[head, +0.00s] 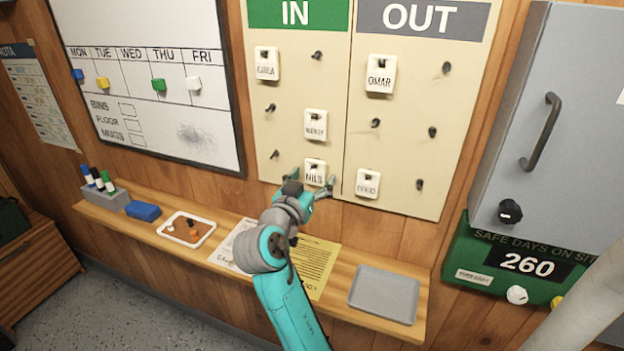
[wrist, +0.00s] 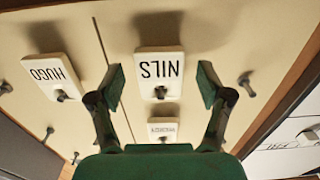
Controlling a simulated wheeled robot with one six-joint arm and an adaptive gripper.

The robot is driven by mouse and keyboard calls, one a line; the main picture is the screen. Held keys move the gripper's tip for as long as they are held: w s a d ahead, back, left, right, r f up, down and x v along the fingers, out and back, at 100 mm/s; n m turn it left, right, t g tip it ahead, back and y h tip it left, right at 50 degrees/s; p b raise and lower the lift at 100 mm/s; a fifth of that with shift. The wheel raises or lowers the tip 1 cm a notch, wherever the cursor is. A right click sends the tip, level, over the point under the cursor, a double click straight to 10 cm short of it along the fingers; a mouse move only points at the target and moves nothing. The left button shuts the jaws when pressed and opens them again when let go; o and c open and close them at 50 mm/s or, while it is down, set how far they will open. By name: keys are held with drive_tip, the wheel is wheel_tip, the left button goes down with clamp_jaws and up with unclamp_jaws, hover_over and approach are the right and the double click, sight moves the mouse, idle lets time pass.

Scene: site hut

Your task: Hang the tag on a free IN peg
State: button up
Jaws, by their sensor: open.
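My gripper (head: 311,184) is open at the bottom of the IN panel (head: 290,70). Its fingers are on either side of the white NILS tag (head: 315,171), with gaps to both sides. The wrist view shows the NILS tag (wrist: 160,72) upside down between the open fingertips (wrist: 161,86), on its peg. The IN panel also holds a CARLA tag (head: 266,64) and another tag (head: 314,124) above NILS, its name hard to read. Bare IN pegs show at upper right (head: 317,55), middle left (head: 270,108) and lower left (head: 274,154).
The OUT panel (head: 410,110) bears the OMAR tag (head: 380,74) and HUGO tag (head: 368,183), plus several bare pegs. A shelf (head: 235,216) below carries a grey tray (head: 385,294), papers and a small tray (head: 187,229). A grey cabinet (head: 575,90) stands out at right.

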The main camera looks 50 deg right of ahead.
drive_tip(key=v, duration=1.2)
drive_tip(key=s+a+f+n+t+y, duration=0.25)
drive_tip(key=f+n+y, duration=0.2)
drive_tip(key=f, duration=0.35)
drive_tip(key=s+a+f+n+t+y, duration=0.25)
drive_tip(key=f+n, duration=0.25)
drive_tip(key=f, duration=0.3)
drive_tip(key=s+a+f+n+t+y, duration=0.2)
drive_tip(key=a+f+n+t+y, duration=0.15)
drive_tip(key=f, duration=0.35)
drive_tip(key=s+a+f+n+y, duration=0.1)
drive_tip(key=s+a+f+y, duration=0.2)
drive_tip(key=s, duration=0.4)
drive_tip(key=s+a+f+n+y, duration=0.2)
drive_tip(key=s+a+y, duration=0.1)
drive_tip(key=s, duration=0.4)
drive_tip(key=s+a+r+m, duration=0.1)
drive_tip(key=s+r, duration=0.3)
drive_tip(key=s, duration=0.8)
drive_tip(key=shift+s+a+m, duration=0.25)
drive_tip(key=shift+a+m, duration=0.15)
drive_tip(key=shift+m, duration=0.1)
